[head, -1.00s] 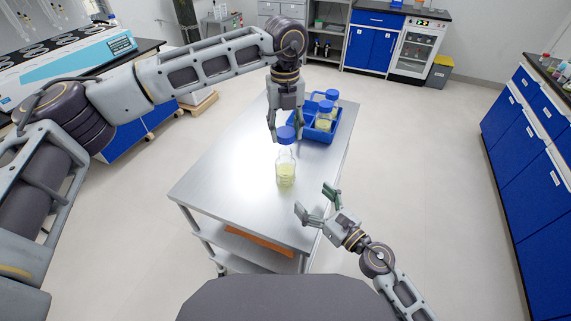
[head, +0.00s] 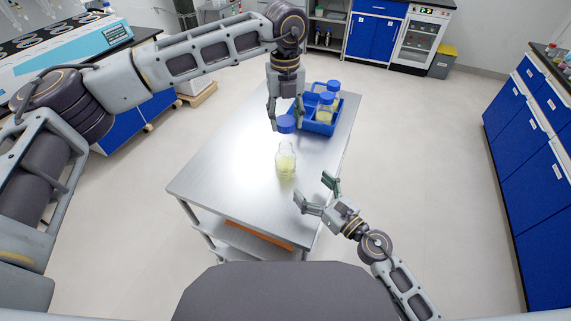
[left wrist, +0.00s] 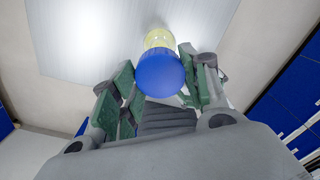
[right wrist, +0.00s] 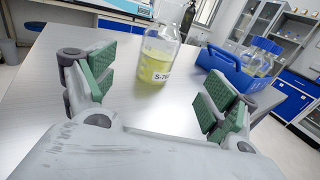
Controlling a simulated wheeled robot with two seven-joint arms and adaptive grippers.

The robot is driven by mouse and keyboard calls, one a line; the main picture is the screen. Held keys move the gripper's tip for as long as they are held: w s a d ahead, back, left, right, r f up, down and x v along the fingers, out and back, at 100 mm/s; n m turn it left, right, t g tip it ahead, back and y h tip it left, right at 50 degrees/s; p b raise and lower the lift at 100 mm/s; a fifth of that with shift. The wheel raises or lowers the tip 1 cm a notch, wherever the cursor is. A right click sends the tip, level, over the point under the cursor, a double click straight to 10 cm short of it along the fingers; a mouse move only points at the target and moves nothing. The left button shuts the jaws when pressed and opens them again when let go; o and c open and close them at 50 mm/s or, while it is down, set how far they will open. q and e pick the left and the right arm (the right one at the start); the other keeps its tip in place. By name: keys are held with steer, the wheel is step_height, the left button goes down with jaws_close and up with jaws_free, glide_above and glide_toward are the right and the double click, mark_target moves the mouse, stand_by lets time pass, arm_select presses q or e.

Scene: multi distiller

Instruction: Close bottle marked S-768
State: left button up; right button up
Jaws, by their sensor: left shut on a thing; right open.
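The clear bottle (head: 286,163) with pale yellow liquid stands upright on the metal cart, its neck uncovered. In the right wrist view its label (right wrist: 161,76) reads "S-7" with the rest cut off or unclear. My left gripper (head: 286,122) points down, shut on a blue cap (head: 286,125) held above the bottle neck with a small gap. In the left wrist view the cap (left wrist: 160,73) sits between the fingers, and the bottle (left wrist: 159,39) shows behind it. My right gripper (head: 316,193) is open and empty, in front and to the right of the bottle, not touching it.
A blue rack (head: 322,124) holding blue-capped bottles (head: 326,101) stands behind and right of the bottle on the cart. The cart top (head: 225,180) is bare to the left and front. Blue cabinets (head: 535,150) stand along the right side, across open floor.

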steer(key=shift+x, duration=5.85)
steer(key=c, duration=1.5)
arm_select(q)
glide_above(286, 144)
steer(key=shift+a+f, duration=0.1)
steer(key=shift+f, duration=2.35)
steer(key=shift+f, duration=0.15)
steer(key=shift+f, duration=0.75)
steer(key=shift+f, duration=0.55)
